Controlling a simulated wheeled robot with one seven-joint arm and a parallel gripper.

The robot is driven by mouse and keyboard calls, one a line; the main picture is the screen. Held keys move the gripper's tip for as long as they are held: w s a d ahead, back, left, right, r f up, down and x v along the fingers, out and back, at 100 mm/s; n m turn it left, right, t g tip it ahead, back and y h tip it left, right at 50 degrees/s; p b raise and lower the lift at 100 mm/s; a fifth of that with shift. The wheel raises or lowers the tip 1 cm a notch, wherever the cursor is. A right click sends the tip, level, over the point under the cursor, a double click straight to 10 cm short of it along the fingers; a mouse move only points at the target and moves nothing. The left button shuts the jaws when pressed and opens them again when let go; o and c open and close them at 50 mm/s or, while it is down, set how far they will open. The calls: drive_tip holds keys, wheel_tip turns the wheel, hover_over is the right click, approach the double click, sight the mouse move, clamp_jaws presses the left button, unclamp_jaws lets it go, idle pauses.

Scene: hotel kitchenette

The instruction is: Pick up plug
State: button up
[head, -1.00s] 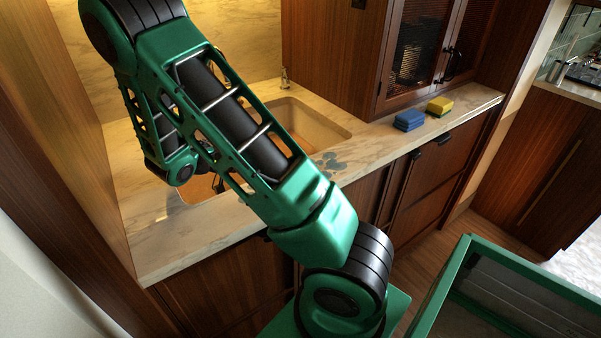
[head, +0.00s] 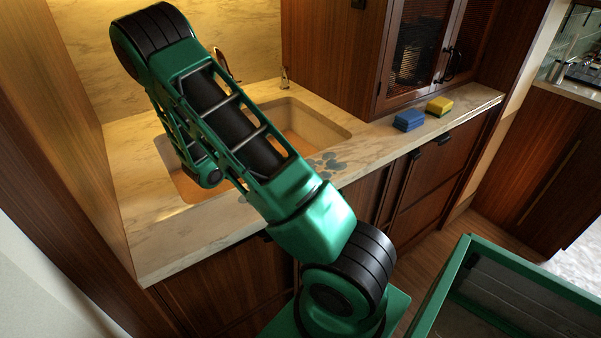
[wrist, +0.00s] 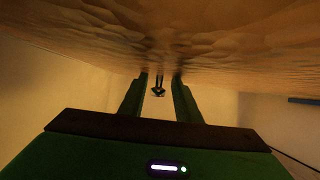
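My gripper (wrist: 160,88) shows in the wrist view with its two green fingers apart and a gap between them. A small dark object (wrist: 158,91), perhaps the plug, shows in that gap near the fingertips. It looks to be beyond the fingers or between them; I cannot tell which, and I see no finger touching it. In the head view my arm reaches over the sink (head: 325,126), and my gripper and the plug are hidden there.
A rippled tan surface (wrist: 230,40) fills the top of the wrist view, close to the fingertips. The faucet (head: 222,64) stands behind the sink. A blue sponge (head: 409,120) and a yellow sponge (head: 440,106) lie on the counter (head: 190,238) to the right.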

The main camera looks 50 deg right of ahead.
drive_tip(key=shift+x, duration=0.95)
clamp_jaws()
